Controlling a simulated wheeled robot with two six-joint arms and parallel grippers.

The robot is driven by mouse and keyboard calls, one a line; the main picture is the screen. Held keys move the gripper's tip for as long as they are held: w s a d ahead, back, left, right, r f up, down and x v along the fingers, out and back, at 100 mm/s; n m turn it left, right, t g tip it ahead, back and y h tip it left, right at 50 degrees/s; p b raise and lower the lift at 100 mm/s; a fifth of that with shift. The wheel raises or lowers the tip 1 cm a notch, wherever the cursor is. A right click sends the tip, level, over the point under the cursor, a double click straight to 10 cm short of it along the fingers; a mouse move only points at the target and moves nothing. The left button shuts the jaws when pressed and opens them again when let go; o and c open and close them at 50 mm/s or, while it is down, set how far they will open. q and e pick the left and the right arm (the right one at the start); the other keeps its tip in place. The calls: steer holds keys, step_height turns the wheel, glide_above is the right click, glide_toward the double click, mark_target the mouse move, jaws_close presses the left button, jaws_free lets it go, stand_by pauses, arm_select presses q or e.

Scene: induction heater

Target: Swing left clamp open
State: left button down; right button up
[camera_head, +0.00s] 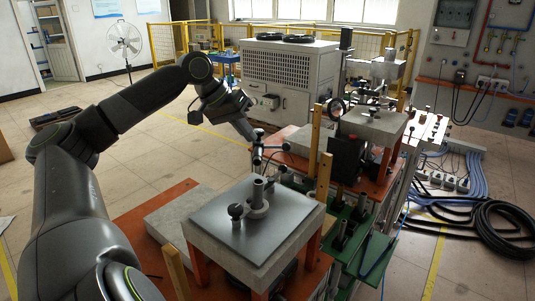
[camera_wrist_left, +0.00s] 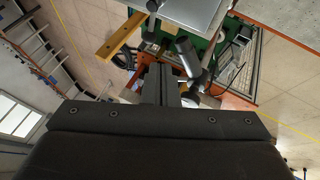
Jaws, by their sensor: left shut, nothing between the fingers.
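The left clamp (camera_head: 262,152) stands behind the near plate in the head view, a small upright metal post with rods and black ball knobs. My left gripper (camera_head: 246,131) reaches in from the upper left, its tip right beside the clamp's upper knob; I cannot tell whether they touch. In the left wrist view the shut, empty fingers (camera_wrist_left: 161,86) point at the clamp area. My right gripper is not in view.
A grey metal plate (camera_head: 215,235) with a post and black knob sits in front of the clamp. Wooden uprights (camera_head: 324,176) and a green base (camera_head: 350,240) stand to the right. A second station (camera_head: 372,125) is behind. Open floor lies left.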

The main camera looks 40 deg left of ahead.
mark_target(268, 182)
arm_select(q)
steer(key=p+x, duration=0.3)
steer(key=x, duration=0.5)
steer(key=shift+w+f, duration=0.3)
steer(key=shift+x, duration=0.75)
steer(key=shift+r+p, duration=0.1)
steer(key=shift+p, duration=0.35)
steer(key=shift+w+d+m, duration=0.1)
steer(key=shift+m, duration=0.3)
